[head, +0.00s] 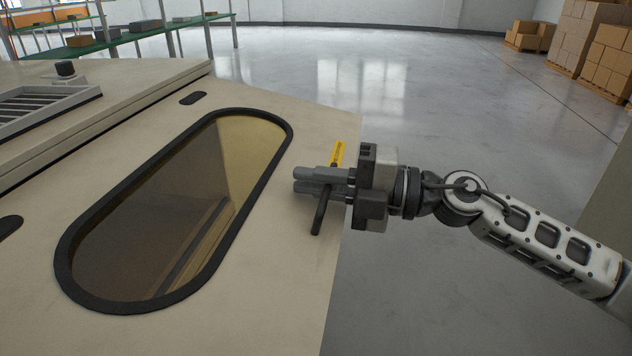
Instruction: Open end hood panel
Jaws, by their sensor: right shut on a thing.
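The end hood panel (285,265) is a large beige panel with a dark-framed oval window (190,215) in the head view. A black handle (320,215) with a yellow tag (337,153) sits near the panel's right edge. My right gripper (312,181) comes in from the right and is shut on the handle. Its fingers hide the handle's middle. I cannot tell from this view whether the panel is ajar. My left gripper is not in view.
A beige machine top with a grey vented frame (40,108) lies at the left. A green-topped shelf (130,37) stands behind. Cardboard boxes (606,56) are stacked at the far right. The grey floor beyond the panel is clear.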

